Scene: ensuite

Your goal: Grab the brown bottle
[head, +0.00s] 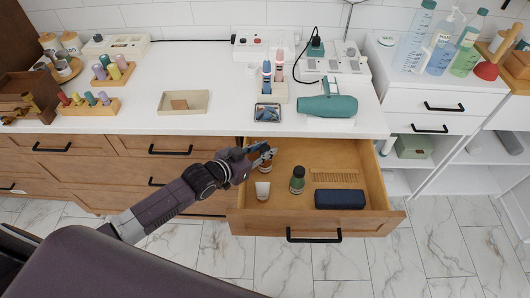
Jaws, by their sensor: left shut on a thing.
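My left gripper (264,155) reaches over the left back part of an open wooden drawer (263,221). Its fingers are shut on a small bottle, which I take to be the brown bottle (265,167); the fingers hide most of it. I cannot tell whether it still touches the drawer floor. A dark green bottle (297,181) stands upright in the drawer, to the right of the gripper. My right gripper is not in view.
The drawer also holds a white cup (262,190), a wooden comb (334,176) and a dark blue case (340,199). The white counter (225,75) above holds a teal hair dryer (328,105), a small tray (267,113) and toothbrush-like items. The counter edge lies close behind the gripper.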

